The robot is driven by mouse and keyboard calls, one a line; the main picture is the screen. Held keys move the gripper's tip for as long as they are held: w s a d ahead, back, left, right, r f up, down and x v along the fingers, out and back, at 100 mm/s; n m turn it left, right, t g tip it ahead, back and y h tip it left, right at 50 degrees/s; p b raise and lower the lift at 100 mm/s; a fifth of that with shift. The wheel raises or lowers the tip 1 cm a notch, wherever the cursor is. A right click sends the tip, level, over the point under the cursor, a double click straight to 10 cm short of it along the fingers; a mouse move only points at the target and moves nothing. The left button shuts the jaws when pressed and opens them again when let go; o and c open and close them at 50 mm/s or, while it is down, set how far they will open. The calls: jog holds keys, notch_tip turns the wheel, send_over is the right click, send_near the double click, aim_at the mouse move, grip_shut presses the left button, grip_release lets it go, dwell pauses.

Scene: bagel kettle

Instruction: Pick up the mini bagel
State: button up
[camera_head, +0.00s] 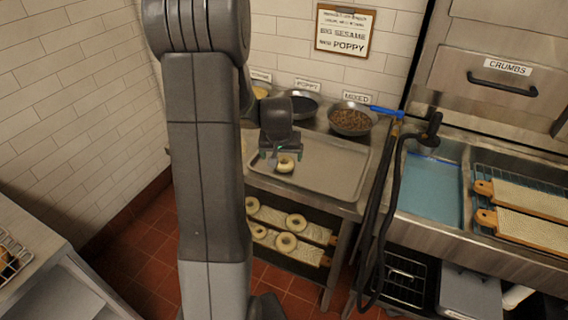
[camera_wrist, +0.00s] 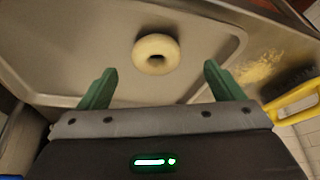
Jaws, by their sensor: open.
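A small pale mini bagel (camera_head: 285,163) lies on a metal sheet tray (camera_head: 335,180) on the steel counter. It also shows in the wrist view (camera_wrist: 157,54), hole facing up, on the tray's bare surface. My gripper (camera_head: 274,160) is over the left part of the tray, close to the bagel. In the wrist view its two green fingers (camera_wrist: 158,85) are open and apart, with nothing between them. The bagel lies just beyond the fingertips, about midway between them sideways.
Bowls of toppings, one with brown mix (camera_head: 351,119), stand behind the tray. Several larger bagels (camera_head: 286,242) lie on boards on the shelf below. A sink basin (camera_head: 432,188) with a black hose is at right. A yellow-handled brush (camera_wrist: 292,103) is near the tray.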

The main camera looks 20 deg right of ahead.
aim_at(284, 160)
jog(key=x, duration=0.2)
jog(key=p+x, duration=0.1)
jog(key=x, duration=0.1)
jog(key=shift+d+r, duration=0.1)
jog(key=shift+d, duration=0.3)
jog(key=shift+w+d+f, duration=0.15)
jog(key=shift+w+f, duration=0.1)
jog(key=shift+f, duration=0.3)
jog(key=c, duration=1.1)
